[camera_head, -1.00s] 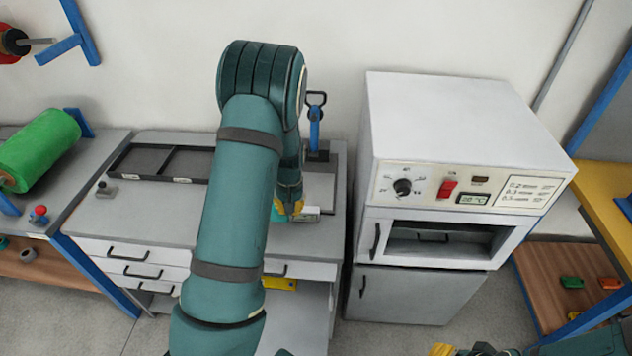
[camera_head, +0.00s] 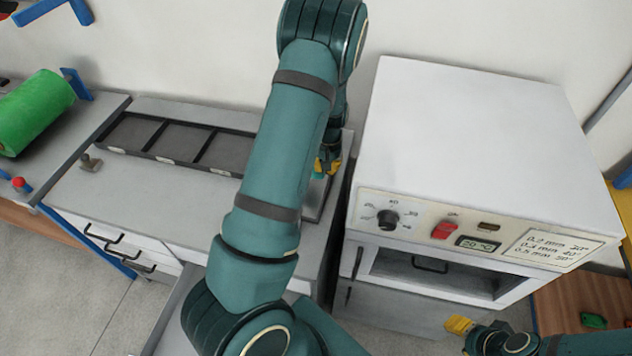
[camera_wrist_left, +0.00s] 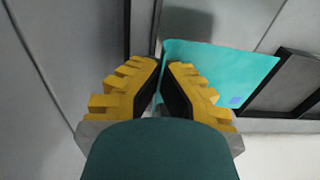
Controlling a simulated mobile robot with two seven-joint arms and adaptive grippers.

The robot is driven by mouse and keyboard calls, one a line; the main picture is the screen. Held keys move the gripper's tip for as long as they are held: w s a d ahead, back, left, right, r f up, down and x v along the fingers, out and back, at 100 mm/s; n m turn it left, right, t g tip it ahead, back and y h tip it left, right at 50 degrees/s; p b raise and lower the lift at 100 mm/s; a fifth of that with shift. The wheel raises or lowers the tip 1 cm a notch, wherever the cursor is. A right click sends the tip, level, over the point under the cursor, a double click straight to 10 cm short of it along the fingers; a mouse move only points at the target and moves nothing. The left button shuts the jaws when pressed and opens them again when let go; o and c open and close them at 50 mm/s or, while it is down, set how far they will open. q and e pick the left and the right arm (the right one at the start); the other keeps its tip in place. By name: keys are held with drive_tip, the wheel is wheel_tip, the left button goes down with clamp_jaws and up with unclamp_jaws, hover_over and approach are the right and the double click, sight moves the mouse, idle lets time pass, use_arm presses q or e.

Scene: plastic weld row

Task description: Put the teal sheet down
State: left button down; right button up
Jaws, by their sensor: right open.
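The teal sheet (camera_wrist_left: 222,72) shows in the left wrist view, thin and flat, with a small blue-violet mark near one corner. My left gripper (camera_wrist_left: 160,68) has its yellow fingers closed together on the sheet's edge. In the head view my left gripper (camera_head: 328,166) is over the right end of the grey bench, near the white oven. My arm hides much of that spot, and I cannot make out the sheet clearly there. I cannot tell whether the sheet touches the surface below. My right gripper (camera_head: 462,328) is low at the bottom right, open and empty.
A dark divided tray (camera_head: 140,133) lies along the back of the grey bench (camera_head: 130,190). The white oven (camera_head: 470,130) stands close on the right, its front compartment empty-looking. A green roll (camera_head: 35,110) is at far left.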

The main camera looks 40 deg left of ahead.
sight(324, 190)
use_arm(q)
wheel_tip(324, 190, down, 8)
drive_tip(key=shift+s+f+b, duration=0.1)
drive_tip(key=shift+b, duration=0.2)
drive_tip(key=shift+f, duration=0.1)
drive_tip(key=c, duration=1.1)
unclamp_jaws()
drive_tip(key=shift+c, duration=0.2)
wheel_tip(324, 190, up, 12)
drive_tip(key=p, duration=0.1)
drive_tip(key=shift+d, duration=0.25)
